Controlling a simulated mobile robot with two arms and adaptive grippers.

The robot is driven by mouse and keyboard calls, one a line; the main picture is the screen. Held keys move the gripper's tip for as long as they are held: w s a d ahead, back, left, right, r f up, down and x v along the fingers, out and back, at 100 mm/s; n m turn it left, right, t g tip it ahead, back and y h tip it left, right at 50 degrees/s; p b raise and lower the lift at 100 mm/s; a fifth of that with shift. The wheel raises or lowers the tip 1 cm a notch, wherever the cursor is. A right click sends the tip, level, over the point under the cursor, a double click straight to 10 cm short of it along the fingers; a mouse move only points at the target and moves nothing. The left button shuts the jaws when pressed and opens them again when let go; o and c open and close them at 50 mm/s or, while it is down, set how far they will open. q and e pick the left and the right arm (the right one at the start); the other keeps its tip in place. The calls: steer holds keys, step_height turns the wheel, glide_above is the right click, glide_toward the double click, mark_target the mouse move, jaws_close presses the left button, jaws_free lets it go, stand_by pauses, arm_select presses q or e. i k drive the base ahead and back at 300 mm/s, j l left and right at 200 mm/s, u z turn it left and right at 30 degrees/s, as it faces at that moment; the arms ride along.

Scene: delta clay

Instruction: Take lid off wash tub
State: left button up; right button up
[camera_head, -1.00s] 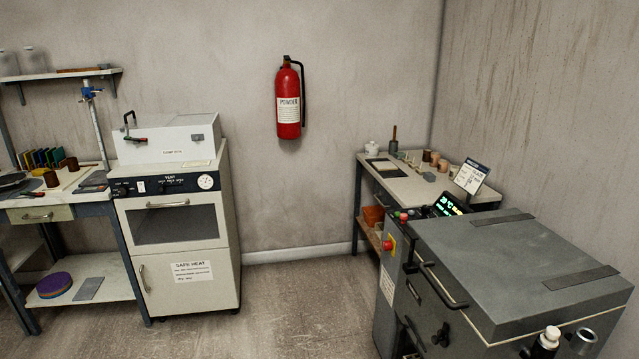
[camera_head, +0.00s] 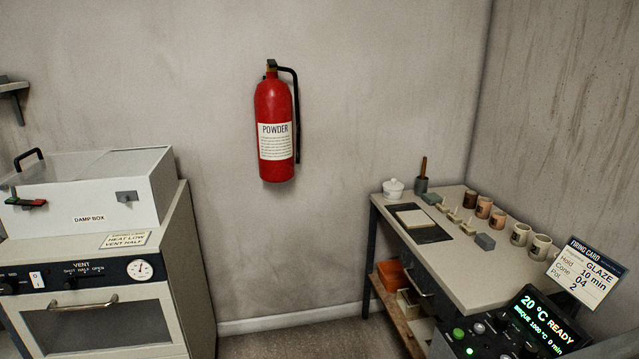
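A small white tub (camera_head: 394,189) with a knobbed lid on top stands at the back left corner of the table on the right. It is the only lidded tub I see, and I read no label on it. Neither of my grippers is in view.
Beside the tub are a dark holder (camera_head: 421,185) with a brown handle, a dark mat (camera_head: 432,236) with a pale slab, and several cups (camera_head: 484,207). The table (camera_head: 475,265) has a control panel (camera_head: 545,320) and firing card (camera_head: 587,270) in front. A damp box (camera_head: 90,195) sits on the oven at left. Floor (camera_head: 290,345) between is clear.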

mark_target(393, 185)
steer(key=i+z, duration=0.1)
steer(key=i, duration=0.9)
steer(key=i+j, duration=0.2)
steer(key=i, duration=0.8)
steer(key=l+z, duration=0.05)
